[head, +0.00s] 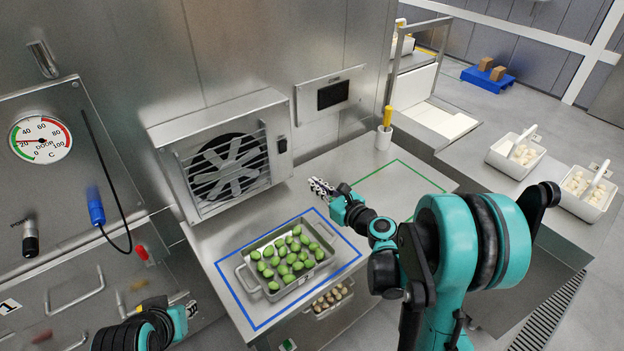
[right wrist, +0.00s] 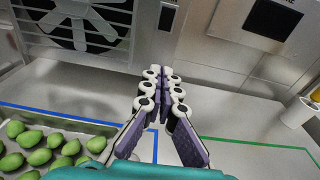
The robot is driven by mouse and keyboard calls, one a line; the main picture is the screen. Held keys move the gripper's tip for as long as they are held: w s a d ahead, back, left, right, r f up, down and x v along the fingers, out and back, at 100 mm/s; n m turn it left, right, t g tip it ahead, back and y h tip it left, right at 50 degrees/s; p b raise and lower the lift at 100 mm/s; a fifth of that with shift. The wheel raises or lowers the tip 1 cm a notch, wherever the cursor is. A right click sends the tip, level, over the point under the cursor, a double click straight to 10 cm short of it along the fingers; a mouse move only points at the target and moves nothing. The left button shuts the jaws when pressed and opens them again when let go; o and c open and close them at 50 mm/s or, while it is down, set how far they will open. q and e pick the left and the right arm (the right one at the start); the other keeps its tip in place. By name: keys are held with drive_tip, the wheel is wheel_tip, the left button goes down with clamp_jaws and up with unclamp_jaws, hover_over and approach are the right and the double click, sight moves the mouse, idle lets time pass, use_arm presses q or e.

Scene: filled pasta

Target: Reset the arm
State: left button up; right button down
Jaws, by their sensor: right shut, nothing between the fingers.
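My right arm reaches in from the right in the head view. Its gripper (head: 320,187) is shut and empty, above the steel counter (head: 213,233) near the fan unit. In the right wrist view the right gripper (right wrist: 162,74) has its white-tipped fingers together, with nothing between them. My left gripper (head: 185,301) shows only in part at the bottom left of the head view, and its opening cannot be made out.
A metal tray (head: 243,274) of green filled pasta stands inside a blue outline, left of the right gripper. A fan unit (head: 226,163) stands behind. A green outline (head: 428,178) surrounds bare counter to the right. White bins (head: 516,160) stand further right.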

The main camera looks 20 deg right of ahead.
idle(0.4)
drive_tip(key=s+a+r+n+g+h, duration=0.1)
drive_tip(key=s+a+n+g, duration=0.45)
drive_tip(key=s+n, duration=0.75)
drive_tip(key=s+d+f+n+g+h, duration=0.1)
drive_tip(key=s+d+n+h, duration=0.1)
drive_tip(key=s+n, duration=0.5)
drive_tip(key=s+d+f+n+g+h, duration=0.1)
drive_tip(key=s+d+n+h, duration=0.2)
drive_tip(key=s+n, duration=0.4)
drive_tip(key=n, duration=0.4)
drive_tip(key=shift+s+g, duration=0.15)
drive_tip(key=shift+g, duration=0.2)
